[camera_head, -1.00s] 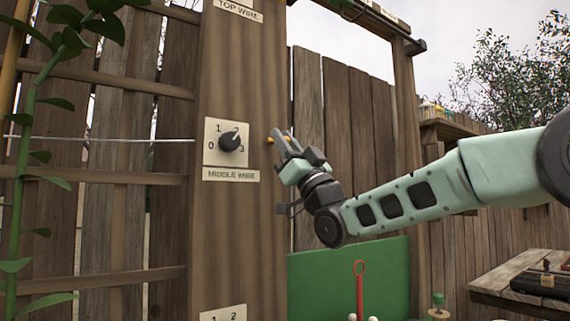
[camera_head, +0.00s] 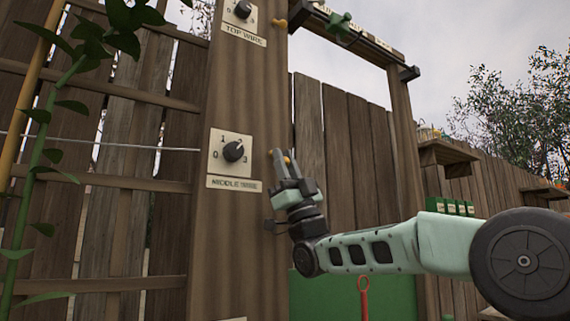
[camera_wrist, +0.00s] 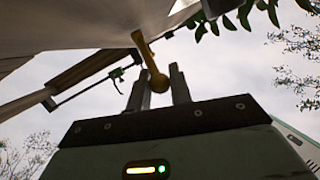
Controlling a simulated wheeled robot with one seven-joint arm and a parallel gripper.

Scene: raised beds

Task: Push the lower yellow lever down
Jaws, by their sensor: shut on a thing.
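The lower yellow lever (camera_head: 287,161) is on the right side of the wooden post, beside the middle wire dial (camera_head: 233,151). My gripper (camera_head: 282,158) is at the lever, with its fingers pointing up and partly covering it. In the wrist view the lever (camera_wrist: 146,50) runs down to a round knob between the two fingers of my gripper (camera_wrist: 158,78). The gripper is shut on the lever near its knob end. The dial's pointer is toward the upper right, around 2 to 3. An upper yellow lever (camera_head: 280,23) is beside the top wire dial (camera_head: 243,9).
The wooden post (camera_head: 245,95) stands just left of my gripper. A plant (camera_head: 45,140) and a wire (camera_head: 100,143) are farther left. A green panel (camera_head: 335,293) is below my arm. A dark bar with a green fitting (camera_head: 342,25) runs overhead.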

